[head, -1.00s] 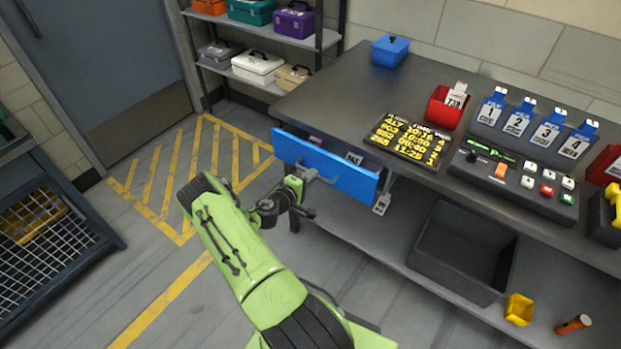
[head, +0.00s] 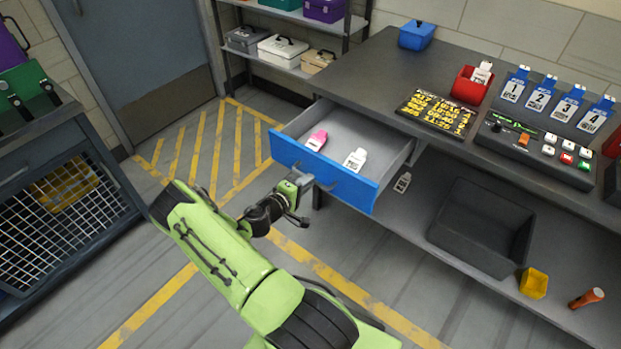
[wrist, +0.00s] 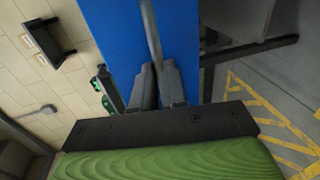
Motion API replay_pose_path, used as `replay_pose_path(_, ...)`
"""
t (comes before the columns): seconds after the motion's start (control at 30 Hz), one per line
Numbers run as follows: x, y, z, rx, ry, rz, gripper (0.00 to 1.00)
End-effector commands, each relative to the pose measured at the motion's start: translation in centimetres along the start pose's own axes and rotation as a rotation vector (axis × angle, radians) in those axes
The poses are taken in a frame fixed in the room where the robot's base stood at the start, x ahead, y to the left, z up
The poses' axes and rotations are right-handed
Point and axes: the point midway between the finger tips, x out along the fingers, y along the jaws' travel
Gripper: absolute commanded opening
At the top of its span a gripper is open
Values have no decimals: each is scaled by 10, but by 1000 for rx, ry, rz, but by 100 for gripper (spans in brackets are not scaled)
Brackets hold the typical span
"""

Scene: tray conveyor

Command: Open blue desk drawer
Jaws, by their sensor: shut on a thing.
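The blue desk drawer (head: 350,183) is pulled well out from under the grey desk. Inside lie a pink tag (head: 316,140) and a white tag (head: 355,159). My gripper (head: 306,181) is at the middle of the drawer front, on its handle. In the wrist view the gripper fingers (wrist: 158,85) are closed around the grey handle (wrist: 150,30), with the blue drawer front (wrist: 110,30) behind. The fingers hide part of the handle.
The desk top (head: 370,80) holds a blue box (head: 416,36), a yellow-lettered board (head: 437,112), a red holder (head: 470,86) and a button panel (head: 545,145). A dark bin (head: 482,232) stands on the lower shelf. A mesh-fronted cabinet (head: 60,205) is at left. Striped floor lies before the drawer.

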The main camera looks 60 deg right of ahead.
Motion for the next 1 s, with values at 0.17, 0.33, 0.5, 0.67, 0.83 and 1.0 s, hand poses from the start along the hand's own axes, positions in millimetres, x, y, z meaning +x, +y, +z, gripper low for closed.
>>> replay_pose_path(0.17,-4,-2,1,-1,-3,-2,0)
replay_pose_path(0.33,-4,-2,1,-1,-3,-2,0)
replay_pose_path(0.5,-4,-2,1,-1,-3,-2,22)
replay_pose_path(0.67,-3,-1,1,0,-2,-1,38)
replay_pose_path(0.83,-3,-1,0,0,-1,-1,38)
replay_pose_path(1.0,-19,0,-1,-3,2,-2,38)
